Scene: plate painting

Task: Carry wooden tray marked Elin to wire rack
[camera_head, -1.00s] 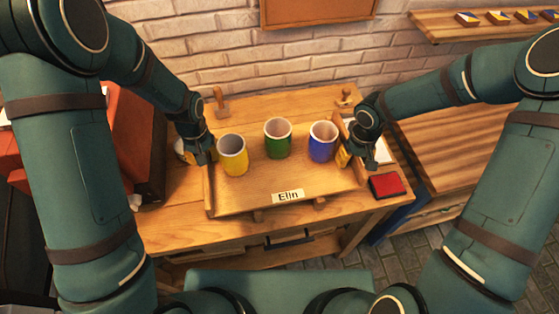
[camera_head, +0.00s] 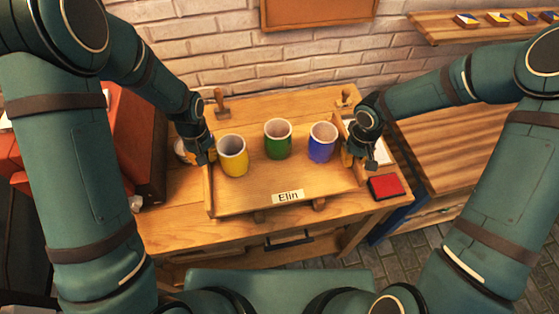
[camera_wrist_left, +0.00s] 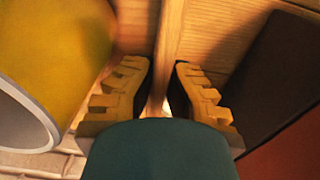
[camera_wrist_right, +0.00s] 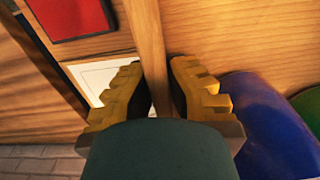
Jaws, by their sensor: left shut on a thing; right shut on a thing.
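The wooden tray marked Elin (camera_head: 245,200) sits at the workbench in the head view, its white name label (camera_head: 288,196) facing me. A yellow cup (camera_head: 232,156), a green cup (camera_head: 278,139) and a blue cup (camera_head: 322,142) stand upright on it. My left gripper (camera_head: 205,158) is shut on the tray's left side wall; the left wrist view shows the wall between its yellow fingers (camera_wrist_left: 160,95). My right gripper (camera_head: 349,156) is shut on the right side wall, which also shows between its fingers in the right wrist view (camera_wrist_right: 158,95). I see no wire rack.
A red pad (camera_head: 386,187) lies right of the tray on the bench. Wooden-handled tools (camera_head: 219,101) stand behind the tray. A dark red box (camera_head: 135,140) stands at the left. A slatted wooden surface (camera_head: 455,140) lies to the right, below a wall shelf (camera_head: 470,33).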

